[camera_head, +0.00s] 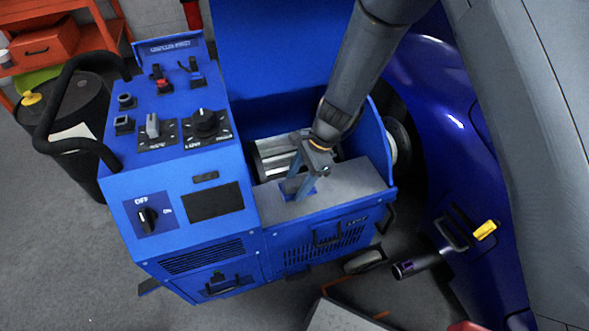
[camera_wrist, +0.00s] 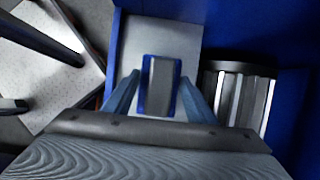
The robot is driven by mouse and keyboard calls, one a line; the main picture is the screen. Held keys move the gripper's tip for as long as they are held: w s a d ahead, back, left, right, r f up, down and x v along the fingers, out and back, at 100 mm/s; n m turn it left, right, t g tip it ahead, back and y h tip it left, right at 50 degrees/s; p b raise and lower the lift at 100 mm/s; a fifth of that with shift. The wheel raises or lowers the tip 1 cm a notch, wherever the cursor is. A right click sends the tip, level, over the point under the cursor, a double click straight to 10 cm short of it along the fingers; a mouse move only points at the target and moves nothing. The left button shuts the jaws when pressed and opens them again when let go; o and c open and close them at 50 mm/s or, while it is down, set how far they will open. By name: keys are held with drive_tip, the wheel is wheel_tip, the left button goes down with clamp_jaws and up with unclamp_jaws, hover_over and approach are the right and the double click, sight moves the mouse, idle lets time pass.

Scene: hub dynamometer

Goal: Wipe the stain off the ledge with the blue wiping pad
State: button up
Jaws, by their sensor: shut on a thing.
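The blue wiping pad (camera_head: 311,188) is between the fingers of my gripper (camera_head: 299,192), low over the ledge. In the wrist view the pad (camera_wrist: 144,92) has a blue rim and a grey raised middle, with a finger tip at each side. My gripper (camera_wrist: 160,82) is shut on it. The grey ledge (camera_head: 350,180) runs along the front top of the blue machine; it also shows in the wrist view (camera_wrist: 145,32). The pad appears to be at or just above the ledge surface; I cannot tell whether it touches. No stain can be made out; the pad and fingers hide part of the ledge.
The blue control console (camera_head: 170,180) with knobs and switches rises left of the ledge. Metal rollers (camera_head: 275,158) lie behind it, and a blue side wall (camera_head: 372,145) bounds it on the right. A black drum (camera_head: 85,120) stands at the left.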

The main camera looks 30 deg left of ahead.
drive_tip(key=shift+s+a+r+p, duration=0.15)
drive_tip(key=shift+r+p, duration=0.15)
drive_tip(key=shift+r, duration=0.2)
drive_tip(key=shift+r+p, duration=1.6)
drive_tip(key=shift+r, duration=0.5)
